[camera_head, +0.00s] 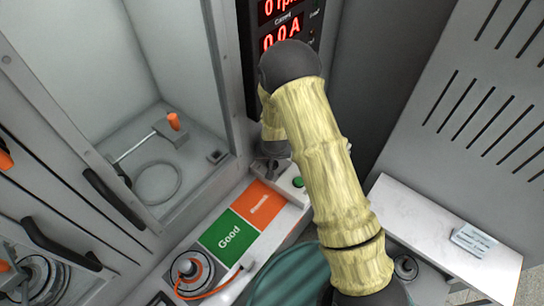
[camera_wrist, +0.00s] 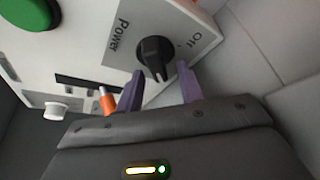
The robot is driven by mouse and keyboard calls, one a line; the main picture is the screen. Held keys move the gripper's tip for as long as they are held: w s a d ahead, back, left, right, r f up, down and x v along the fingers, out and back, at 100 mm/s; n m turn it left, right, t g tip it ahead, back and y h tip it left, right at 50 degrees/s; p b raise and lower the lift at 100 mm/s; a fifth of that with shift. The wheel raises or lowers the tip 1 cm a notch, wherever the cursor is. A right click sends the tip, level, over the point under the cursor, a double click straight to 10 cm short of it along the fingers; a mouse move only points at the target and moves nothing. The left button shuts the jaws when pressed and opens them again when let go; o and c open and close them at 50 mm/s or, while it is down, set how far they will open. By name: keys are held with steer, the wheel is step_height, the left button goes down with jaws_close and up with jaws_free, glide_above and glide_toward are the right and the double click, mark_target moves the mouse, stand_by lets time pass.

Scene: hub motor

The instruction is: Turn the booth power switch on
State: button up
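The booth power switch (camera_wrist: 154,54) is a black rotary knob on a white panel in the wrist view, with "Power" printed to its left and "Off" to its right. My gripper (camera_wrist: 159,78) is open, with one purple-grey finger on each side of the knob's lower end. I cannot tell whether the fingers touch the knob. A small pale mark shows on the knob's lower end; which setting it points to is unclear. In the head view my arm covers the switch, and the gripper's fingertips are not clearly seen.
A green button (camera_wrist: 30,14) sits on the same panel, also in the head view (camera_head: 298,182). Green "Good" (camera_head: 229,236) and orange (camera_head: 259,203) areas lie on the bench. A red-lit display (camera_head: 281,30) stands behind my arm. A booth with an orange-knobbed lever (camera_head: 173,122) is at left.

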steer(key=v, duration=1.7)
steer(key=shift+r+b, duration=0.2)
steer(key=shift+b, duration=0.2)
steer(key=shift+d, duration=0.1)
steer(key=s+d+r+g, duration=0.1)
steer(key=s+d+r, duration=0.2)
steer(key=s+d, duration=0.3)
steer(key=s+d+r+m+g, duration=0.1)
steer(key=s+d+r, duration=0.3)
steer(key=s+d, duration=0.3)
steer(key=shift+s+d+r, duration=0.25)
steer(key=shift+s+d, duration=0.1)
steer(key=shift+d, duration=0.7)
